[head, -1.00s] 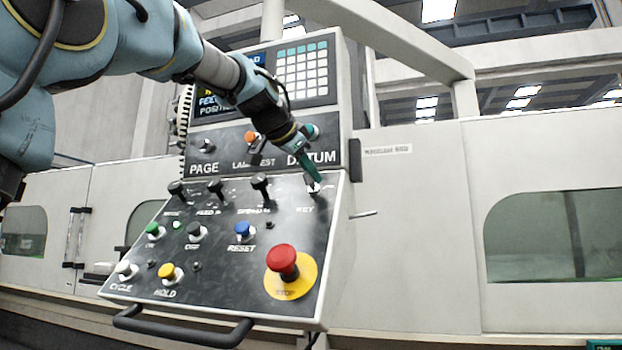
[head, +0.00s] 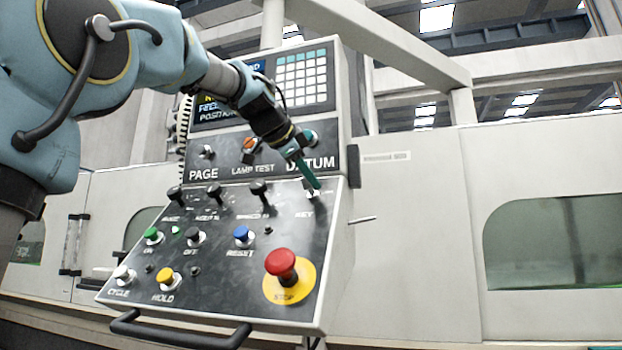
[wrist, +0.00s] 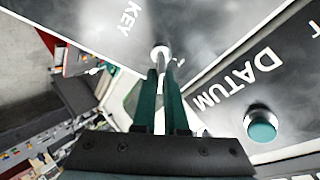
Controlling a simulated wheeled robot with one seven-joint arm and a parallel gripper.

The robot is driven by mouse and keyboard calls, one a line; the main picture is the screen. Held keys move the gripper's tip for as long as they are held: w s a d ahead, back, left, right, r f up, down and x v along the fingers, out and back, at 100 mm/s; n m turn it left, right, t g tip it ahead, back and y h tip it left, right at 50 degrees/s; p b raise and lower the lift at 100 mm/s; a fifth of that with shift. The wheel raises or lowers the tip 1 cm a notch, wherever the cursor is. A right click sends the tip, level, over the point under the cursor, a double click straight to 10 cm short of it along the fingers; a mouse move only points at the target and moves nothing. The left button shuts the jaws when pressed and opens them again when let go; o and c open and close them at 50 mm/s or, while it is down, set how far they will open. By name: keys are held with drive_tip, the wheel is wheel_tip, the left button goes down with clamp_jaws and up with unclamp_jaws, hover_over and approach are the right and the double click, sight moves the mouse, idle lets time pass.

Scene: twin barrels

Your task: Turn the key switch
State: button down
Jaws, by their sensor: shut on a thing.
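The key switch (wrist: 161,55) is a silver round switch on the sloped black control panel (head: 215,265), beside the KEY label. My gripper (head: 317,185) reaches it from above with its green fingers. In the wrist view the two fingers (wrist: 161,78) are close together at the switch, shut on its key. The key itself is mostly hidden between the fingertips, so its exact angle cannot be told.
A red stop button (head: 281,264) on a yellow disc stands below the key switch. Black knobs (head: 260,190) stand to its left. A teal DATUM button (wrist: 262,128) is on the upright panel above. A handle bar (head: 180,332) runs along the front.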

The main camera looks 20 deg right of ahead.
drive_tip(key=shift+f, duration=0.15)
drive_tip(key=c, duration=1)
unclamp_jaws()
drive_tip(key=shift+o, duration=0.2)
drive_tip(key=b+v, duration=0.1)
drive_tip(key=v, duration=1)
drive_tip(key=shift+b, duration=0.4)
